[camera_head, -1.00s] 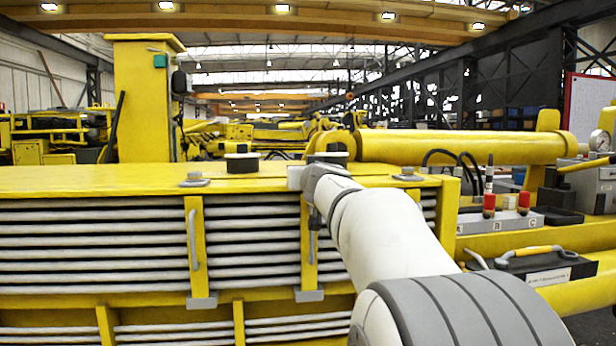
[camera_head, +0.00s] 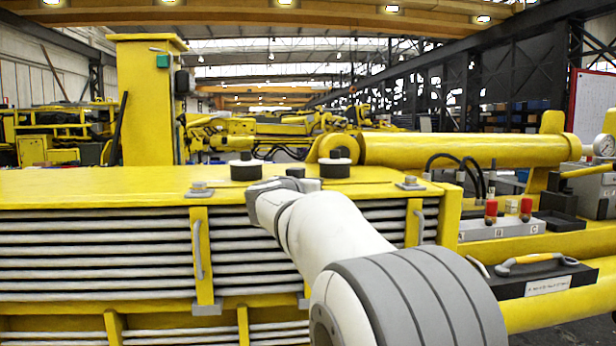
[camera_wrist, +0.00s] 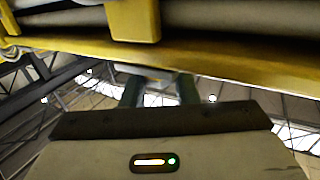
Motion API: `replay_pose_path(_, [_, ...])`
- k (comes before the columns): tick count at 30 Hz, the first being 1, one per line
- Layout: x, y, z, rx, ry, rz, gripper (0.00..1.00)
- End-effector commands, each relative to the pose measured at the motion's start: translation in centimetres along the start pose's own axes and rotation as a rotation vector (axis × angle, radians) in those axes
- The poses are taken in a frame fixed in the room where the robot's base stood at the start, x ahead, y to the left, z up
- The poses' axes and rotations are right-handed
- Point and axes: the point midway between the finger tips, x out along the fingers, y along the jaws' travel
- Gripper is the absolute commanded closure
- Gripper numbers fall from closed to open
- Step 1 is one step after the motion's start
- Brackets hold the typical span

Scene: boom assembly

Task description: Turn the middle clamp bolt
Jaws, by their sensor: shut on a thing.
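The boom (camera_head: 110,185) is a long yellow box with grey rods along its side. The left clamp (camera_head: 203,255) and right clamp (camera_head: 414,225) show as yellow bars, each with a grey bolt on top, the left bolt (camera_head: 200,189) and right bolt (camera_head: 410,183). The middle clamp is mostly hidden behind my arm in the head view. In the wrist view, a yellow clamp bar (camera_wrist: 133,18) shows above my gripper (camera_wrist: 158,90). My gripper is shut on a pale grey piece, the middle clamp bolt (camera_wrist: 153,73), only partly visible between the dark fingers.
Two black round fittings, one at left (camera_head: 245,167) and one at right (camera_head: 335,168), stand on the boom top behind my wrist. A yellow cylinder (camera_head: 460,149) lies behind at right. A control box (camera_head: 495,228) and black toolbox (camera_head: 538,272) are at right.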

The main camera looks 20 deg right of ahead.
Motion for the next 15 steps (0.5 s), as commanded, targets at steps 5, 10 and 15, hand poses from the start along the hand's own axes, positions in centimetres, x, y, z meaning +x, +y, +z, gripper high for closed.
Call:
replay_pose_path(5, [0.01, -0.07, 0.23, -0.002, -0.002, 0.004, 0.96])
replay_pose_path(10, [0.01, -0.06, 0.21, -0.002, -0.002, 0.003, 0.96])
replay_pose_path(15, [0.01, -0.05, 0.18, -0.002, -0.002, 0.003, 0.61])
